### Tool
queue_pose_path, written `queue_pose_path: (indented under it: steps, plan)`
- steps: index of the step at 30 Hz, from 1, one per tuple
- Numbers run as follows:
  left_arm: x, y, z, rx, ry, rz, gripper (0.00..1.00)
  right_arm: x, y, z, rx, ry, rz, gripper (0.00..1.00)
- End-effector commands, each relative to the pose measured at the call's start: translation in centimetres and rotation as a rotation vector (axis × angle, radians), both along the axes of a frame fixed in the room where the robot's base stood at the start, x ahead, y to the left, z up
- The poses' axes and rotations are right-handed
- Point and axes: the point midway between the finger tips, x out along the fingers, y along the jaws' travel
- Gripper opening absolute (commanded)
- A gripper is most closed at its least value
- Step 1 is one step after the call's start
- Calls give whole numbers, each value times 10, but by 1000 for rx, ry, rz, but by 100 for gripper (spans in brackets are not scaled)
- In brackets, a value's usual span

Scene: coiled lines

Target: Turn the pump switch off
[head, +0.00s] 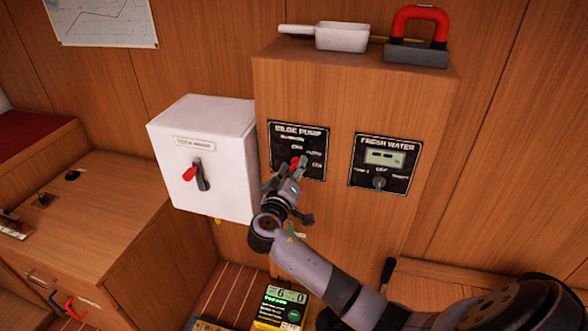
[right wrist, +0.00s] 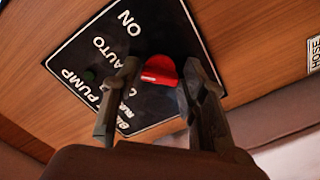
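The bilge pump panel (head: 284,152) is a black plate on the wooden cabinet front, with a red switch knob (head: 299,161). In the right wrist view the knob (right wrist: 158,70) shows red between my two fingertips, with "ON" and "AUTO" lettering to its left. Which label it points at I cannot tell. My right gripper (head: 288,178) is at the panel's lower part. In the right wrist view my right gripper (right wrist: 163,76) has its fingers apart on either side of the knob, with the right finger close to it. My left gripper is not in view.
A fresh water panel (head: 402,178) with a display is to the right. A white pan (head: 342,38) and a red-handled block (head: 417,53) sit on the cabinet top.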

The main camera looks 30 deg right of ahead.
Motion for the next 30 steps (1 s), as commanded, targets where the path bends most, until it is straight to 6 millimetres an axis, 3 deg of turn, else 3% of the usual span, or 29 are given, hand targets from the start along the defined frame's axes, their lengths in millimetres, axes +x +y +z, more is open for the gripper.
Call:
queue_pose_path:
  steps: [15, 30]
  plan:
    - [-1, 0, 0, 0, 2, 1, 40, 0, 0, 0, 1, 0, 1, 4]
    - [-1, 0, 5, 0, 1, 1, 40, 0, 1, 0, -103, 123, 1, 3]
